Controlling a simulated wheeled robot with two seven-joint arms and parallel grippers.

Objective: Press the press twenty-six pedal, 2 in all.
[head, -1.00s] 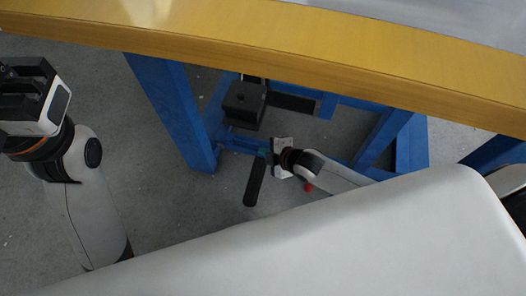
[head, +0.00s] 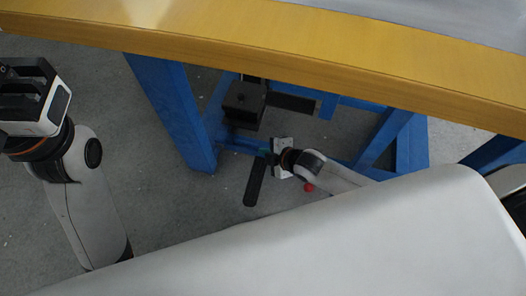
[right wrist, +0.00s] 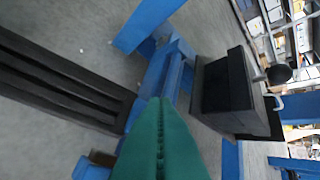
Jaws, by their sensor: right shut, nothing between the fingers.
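A long black ribbed bar, which looks like the pedal (head: 255,182), lies low near the floor in the head view. It also shows at the left of the right wrist view (right wrist: 60,82). My right gripper (head: 268,154) is low under the table, beside the far end of this bar. In the right wrist view its green fingers (right wrist: 160,108) are shut together with nothing between them. They look apart from the bar; I cannot tell their exact height over it. My left gripper (head: 28,82) is at the far left, away from the bar; its jaws are unclear.
A black box (head: 244,104) sits beyond the right gripper, also seen in the right wrist view (right wrist: 222,84). Blue frame legs (head: 172,110) and the wooden table edge (head: 200,38) surround my right arm. A red ball (head: 309,188) shows beside the arm. Grey floor is clear at left.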

